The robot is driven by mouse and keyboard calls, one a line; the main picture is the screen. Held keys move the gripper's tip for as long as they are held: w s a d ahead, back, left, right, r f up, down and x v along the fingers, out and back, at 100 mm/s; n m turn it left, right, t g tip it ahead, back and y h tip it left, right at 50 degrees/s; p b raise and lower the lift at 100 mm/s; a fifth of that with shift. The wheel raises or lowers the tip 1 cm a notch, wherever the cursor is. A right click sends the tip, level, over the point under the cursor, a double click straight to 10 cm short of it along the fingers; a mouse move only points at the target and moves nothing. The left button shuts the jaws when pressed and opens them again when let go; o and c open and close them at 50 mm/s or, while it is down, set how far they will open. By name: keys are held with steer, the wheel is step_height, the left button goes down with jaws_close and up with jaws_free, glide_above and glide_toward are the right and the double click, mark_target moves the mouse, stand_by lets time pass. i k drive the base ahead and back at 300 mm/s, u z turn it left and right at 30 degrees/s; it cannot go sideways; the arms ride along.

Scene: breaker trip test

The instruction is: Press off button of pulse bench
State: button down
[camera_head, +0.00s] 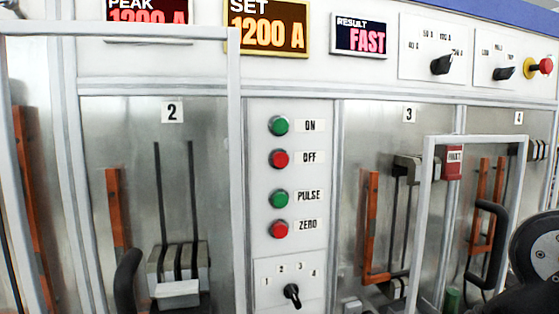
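The pulse bench (290,92) fills the view as an upright panel. Its off button (278,159) is a round red push button, with the label OFF to its right, in the column of buttons on the middle strip. The green ON button (278,126) is just above it. The green PULSE button (278,199) and the red ZERO button (278,229) are below. Nothing covers the off button. My gripper is not in view; a dark rounded part at the lower right edge looks like my arm.
Clear framed doors with black handles (492,245) stand out at left and right of the button strip. A rotary selector (292,294) sits below the buttons. Displays read PEAK 1200 A, SET 1200 A (267,28) and RESULT FAST (360,38). A red knob (545,66) is at upper right.

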mark_target(281, 160)
steer(key=z, duration=1.85)
steer(key=k, duration=1)
steer(key=u, duration=1.25)
steer(key=i, duration=0.5)
